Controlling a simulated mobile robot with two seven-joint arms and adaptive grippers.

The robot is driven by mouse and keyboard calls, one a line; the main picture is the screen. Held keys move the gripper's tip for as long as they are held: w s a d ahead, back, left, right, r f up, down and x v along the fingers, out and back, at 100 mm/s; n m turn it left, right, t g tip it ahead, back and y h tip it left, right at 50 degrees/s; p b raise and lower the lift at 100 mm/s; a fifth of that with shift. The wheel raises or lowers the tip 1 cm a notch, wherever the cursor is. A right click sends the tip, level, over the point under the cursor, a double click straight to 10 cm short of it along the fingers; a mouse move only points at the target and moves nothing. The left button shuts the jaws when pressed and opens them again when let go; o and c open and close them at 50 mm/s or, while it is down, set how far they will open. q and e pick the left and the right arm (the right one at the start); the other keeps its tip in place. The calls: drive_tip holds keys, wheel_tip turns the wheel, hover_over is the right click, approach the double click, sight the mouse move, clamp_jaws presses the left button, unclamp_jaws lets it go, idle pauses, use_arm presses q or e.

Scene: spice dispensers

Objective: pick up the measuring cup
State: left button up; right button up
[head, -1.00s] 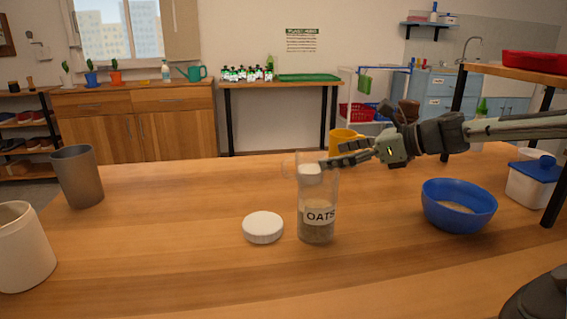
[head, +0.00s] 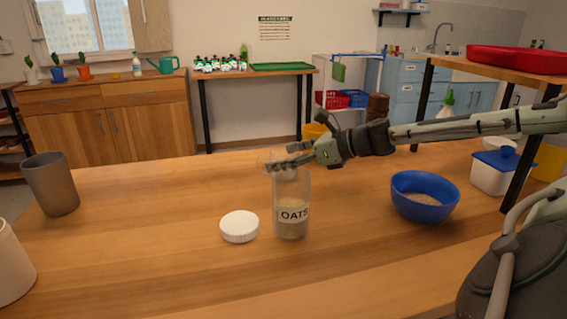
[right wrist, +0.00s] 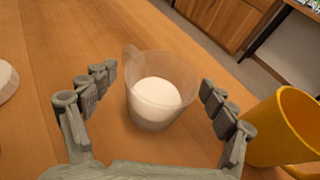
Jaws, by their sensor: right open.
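The measuring cup is a clear cup with white contents (right wrist: 157,100), standing on the table in the right wrist view. In the head view its clear handle side (head: 265,159) shows behind the oats jar, and the rest is partly hidden. My right gripper (head: 284,165) is open. In the right wrist view its fingers (right wrist: 155,107) stand on either side of the cup, with gaps on both sides. My left gripper is not in view.
The open oats jar (head: 291,215) stands in front of the cup, beside a white lid (head: 239,227). A yellow mug (right wrist: 283,128) is close to the right-hand fingers. A blue bowl (head: 423,197) is to the right. A grey cup (head: 50,184) is far left.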

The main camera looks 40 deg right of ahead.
drive_tip(key=c, duration=1.4)
drive_tip(key=shift+r, duration=0.2)
